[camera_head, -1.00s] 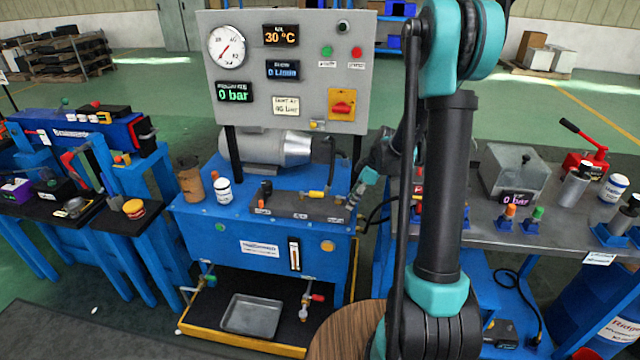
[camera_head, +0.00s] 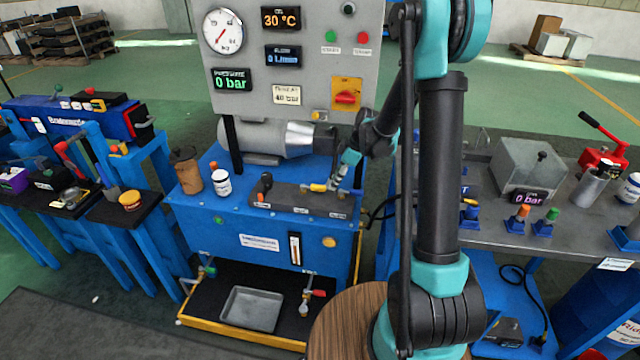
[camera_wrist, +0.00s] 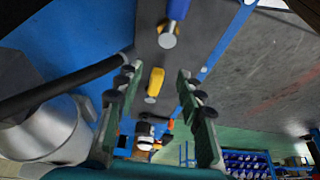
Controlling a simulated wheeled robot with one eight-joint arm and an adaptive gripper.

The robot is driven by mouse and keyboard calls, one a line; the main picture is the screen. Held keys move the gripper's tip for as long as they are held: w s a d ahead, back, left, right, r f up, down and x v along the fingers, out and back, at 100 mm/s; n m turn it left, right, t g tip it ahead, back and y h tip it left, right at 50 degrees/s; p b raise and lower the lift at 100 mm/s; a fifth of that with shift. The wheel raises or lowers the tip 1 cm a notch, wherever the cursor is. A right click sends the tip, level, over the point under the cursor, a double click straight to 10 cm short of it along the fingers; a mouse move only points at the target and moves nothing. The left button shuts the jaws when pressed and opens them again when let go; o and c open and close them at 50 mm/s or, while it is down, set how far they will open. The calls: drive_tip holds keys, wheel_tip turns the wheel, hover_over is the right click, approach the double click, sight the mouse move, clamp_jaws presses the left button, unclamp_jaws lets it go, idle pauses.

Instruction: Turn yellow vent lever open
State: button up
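The yellow vent lever (camera_head: 318,187) sits on the dark valve block (camera_head: 285,197) on top of the blue hydraulic unit. In the wrist view the yellow lever (camera_wrist: 155,82) lies between my two fingers, with a visible gap on both sides. My gripper (camera_wrist: 157,78) is open and empty there. In the head view my gripper (camera_head: 338,178) is just right of the lever, over the right part of the block. Whether a fingertip touches the block is unclear. The lever's labels are too small to read.
A blue-handled part (camera_wrist: 176,14) stands on the block beyond the lever. The silver motor (camera_head: 298,138) and a black hose lie behind and beside my gripper. The gauge panel (camera_head: 290,75) rises behind. A brown can (camera_head: 188,172) and white jar (camera_head: 221,182) stand at left.

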sight(318, 186)
drive_tip(key=a, duration=0.3)
drive_tip(key=w+a, duration=0.1)
drive_tip(key=a, duration=0.1)
drive_tip(key=shift+f, duration=0.6)
drive_tip(key=shift+x, duration=0.85)
clamp_jaws()
